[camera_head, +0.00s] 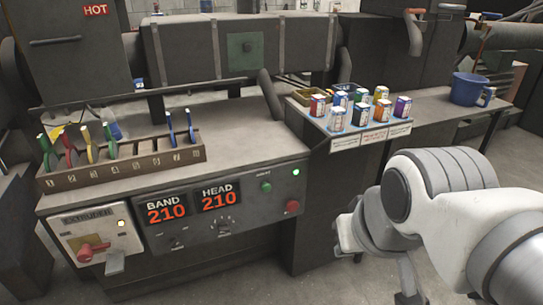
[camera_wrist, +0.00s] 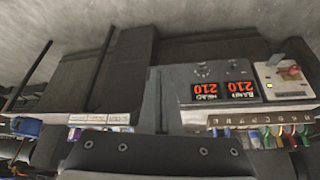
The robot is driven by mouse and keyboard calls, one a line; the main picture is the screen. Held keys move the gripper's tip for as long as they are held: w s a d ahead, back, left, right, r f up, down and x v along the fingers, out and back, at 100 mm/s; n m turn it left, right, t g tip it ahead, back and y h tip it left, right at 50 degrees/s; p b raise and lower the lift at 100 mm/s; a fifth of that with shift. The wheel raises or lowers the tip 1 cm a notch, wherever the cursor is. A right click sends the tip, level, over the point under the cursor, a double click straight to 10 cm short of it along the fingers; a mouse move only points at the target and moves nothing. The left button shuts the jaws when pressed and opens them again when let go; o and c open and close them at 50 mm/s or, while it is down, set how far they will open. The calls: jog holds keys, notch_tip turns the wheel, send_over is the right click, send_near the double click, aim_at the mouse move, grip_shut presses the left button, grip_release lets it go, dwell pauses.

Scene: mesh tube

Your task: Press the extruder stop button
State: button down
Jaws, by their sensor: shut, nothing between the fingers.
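The extruder panel (camera_head: 95,236) is at the lower left of the head view, with a red rotary switch (camera_head: 93,250) and a lit indicator. To its right, the control console has a green button (camera_head: 266,187) and a red button (camera_head: 292,207) near its right edge. The button lettering is too small to read. In the upside-down wrist view, the extruder panel (camera_wrist: 287,82) is at the right; I cannot make out the red button there. My gripper (camera_head: 408,297) is shut and empty, hanging low at the right, apart from the console. Its fingertips are partly cut off.
Band and head displays (camera_head: 192,203) read 210. A slotted rack (camera_head: 125,168) with coloured tools sits on the console top. Open floor lies in front of the console.

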aim_at(292, 206)
dwell(0.5)
jog(key=w+a+f+n+t+y+b, duration=0.1)
jog(key=w+a+f+n, duration=0.15)
jog(key=w+f, duration=0.55)
jog(key=w+a+f+n, duration=0.25)
jog(key=w+f, duration=0.25)
jog(key=w, duration=0.6)
jog(key=w+d+f+n+t+h+b, duration=0.1)
jog(key=w+d+f+n+t+h, duration=0.2)
jog(key=f+n, duration=0.4)
jog(key=w+d+f+n+t+h+b, duration=0.1)
jog(key=w+d+f+n+t+h, duration=0.3)
jog(key=w+f+n, duration=0.3)
notch_tip(292, 206, down, 5)
jog(key=shift+w+d+r+h, duration=0.1)
jog(key=shift+w+d+h, duration=0.1)
jog(key=shift+d+h, duration=0.3)
jog(key=shift+w+a, duration=0.1)
jog(key=shift+a, duration=0.05)
jog(key=w+a+b, duration=0.1)
jog(key=w+a, duration=0.1)
jog(key=w, duration=0.6)
jog(key=shift+a+b, duration=0.25)
jog(key=shift+b, duration=0.05)
